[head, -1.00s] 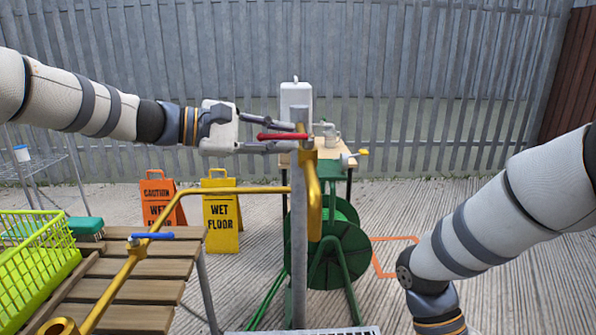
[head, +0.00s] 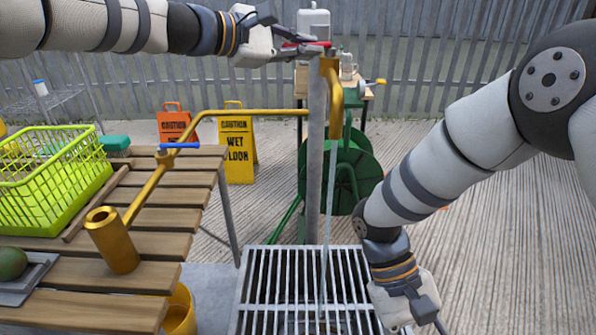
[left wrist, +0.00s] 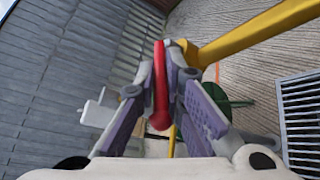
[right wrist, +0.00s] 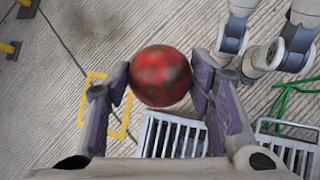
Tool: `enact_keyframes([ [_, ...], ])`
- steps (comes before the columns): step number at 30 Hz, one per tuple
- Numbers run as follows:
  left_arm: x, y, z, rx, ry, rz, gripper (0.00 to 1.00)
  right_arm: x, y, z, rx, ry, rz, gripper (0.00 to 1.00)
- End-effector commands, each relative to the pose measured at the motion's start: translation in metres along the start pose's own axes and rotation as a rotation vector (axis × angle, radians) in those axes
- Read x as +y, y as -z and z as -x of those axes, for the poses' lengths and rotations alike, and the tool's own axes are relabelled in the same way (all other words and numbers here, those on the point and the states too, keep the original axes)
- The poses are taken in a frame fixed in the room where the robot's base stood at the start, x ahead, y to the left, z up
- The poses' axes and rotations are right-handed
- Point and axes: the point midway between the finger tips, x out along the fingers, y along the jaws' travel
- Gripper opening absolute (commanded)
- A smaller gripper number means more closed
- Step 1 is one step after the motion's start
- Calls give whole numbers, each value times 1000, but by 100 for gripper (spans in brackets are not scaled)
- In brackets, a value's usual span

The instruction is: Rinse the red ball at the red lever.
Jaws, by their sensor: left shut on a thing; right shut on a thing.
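My left gripper (head: 303,47) is shut on the red lever (head: 310,43) at the top of the standpipe; the lever also shows between its fingers in the left wrist view (left wrist: 160,85). A thin water stream (head: 329,190) falls from the yellow spout (head: 336,105) to the floor grate. My right gripper (right wrist: 161,78) is shut on the red ball (right wrist: 160,74), which has dark smudges on its surface. In the head view the right gripper hangs at the lower right, to the right of the stream, and the ball is out of sight.
The metal grate (head: 262,290) lies below the spout. A yellow pipe (head: 250,112) with a blue lever (head: 180,146) runs over the slatted bench (head: 190,205). A lime basket (head: 50,205) stands there. Behind are a yellow wet-floor sign (head: 238,150) and a green hose reel (head: 350,170).

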Motion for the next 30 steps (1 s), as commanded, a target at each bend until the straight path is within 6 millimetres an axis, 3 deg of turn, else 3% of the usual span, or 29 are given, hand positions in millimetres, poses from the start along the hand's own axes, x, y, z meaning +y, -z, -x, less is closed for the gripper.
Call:
enact_keyframes([
  [4,-2,-5,-10,6,-3,-1,0,0,0,-1,-1,0,0,29],
  [12,-1,-5,-9,8,-5,-1,0,0,0,0,-1,0,0,29],
  [13,-1,-5,-9,9,-5,-1,16,0,0,0,-1,0,0,29],
  [15,-1,-5,-9,8,-4,-1,30,0,0,0,-1,0,0,29],
  [23,-2,-6,-9,5,-3,-1,30,0,0,0,-1,0,0,29],
  [26,-1,-4,-1,7,-4,2,30,0,0,0,-1,0,0,29],
  [30,1,-6,32,5,-7,3,30,0,0,0,-1,0,0,29],
])
